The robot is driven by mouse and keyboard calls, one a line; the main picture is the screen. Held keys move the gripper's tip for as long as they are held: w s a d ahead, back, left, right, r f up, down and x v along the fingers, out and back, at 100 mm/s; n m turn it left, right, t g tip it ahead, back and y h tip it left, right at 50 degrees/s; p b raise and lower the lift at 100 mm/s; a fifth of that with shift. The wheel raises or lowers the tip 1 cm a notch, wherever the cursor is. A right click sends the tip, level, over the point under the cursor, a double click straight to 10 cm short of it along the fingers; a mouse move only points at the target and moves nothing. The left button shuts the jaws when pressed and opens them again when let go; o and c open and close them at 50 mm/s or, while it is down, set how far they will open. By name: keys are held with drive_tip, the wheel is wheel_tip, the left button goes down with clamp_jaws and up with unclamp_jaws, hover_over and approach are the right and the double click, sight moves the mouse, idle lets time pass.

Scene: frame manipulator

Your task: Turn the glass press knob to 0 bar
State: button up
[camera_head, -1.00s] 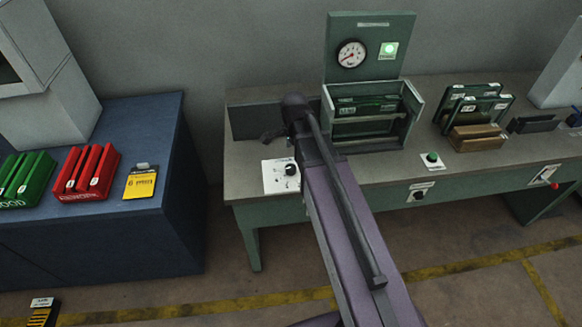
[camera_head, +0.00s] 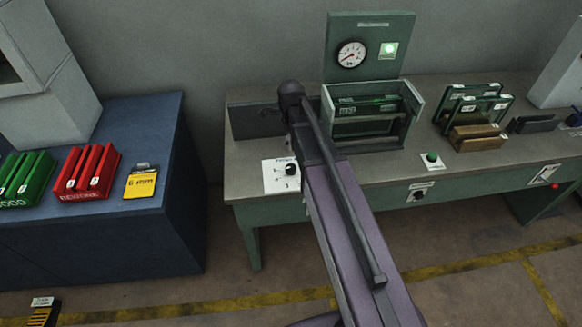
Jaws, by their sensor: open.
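The black knob (camera_head: 290,169) sits on a white square plate (camera_head: 270,184) with printed marks, at the left front of the green bench. The direction the knob points is too small to read. The round pressure gauge (camera_head: 351,54) on the green upright panel has a red needle toward its lower left.
The green press housing (camera_head: 414,115) stands right of my arm. A lit green lamp (camera_head: 388,50) is beside the gauge. Green frames (camera_head: 480,105) and a wooden block (camera_head: 477,138) stand farther right. A green button (camera_head: 432,158) is at the front. A blue table (camera_head: 140,220) stands left.

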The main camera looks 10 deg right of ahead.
sight(291, 167)
drive_tip(key=shift+f, duration=0.1)
wheel_tip(291, 167, down, 14)
drive_tip(key=b, duration=1.3)
drive_tip(key=shift+r+b, duration=0.2)
drive_tip(key=shift+b, duration=0.2)
drive_tip(key=c, duration=1.1)
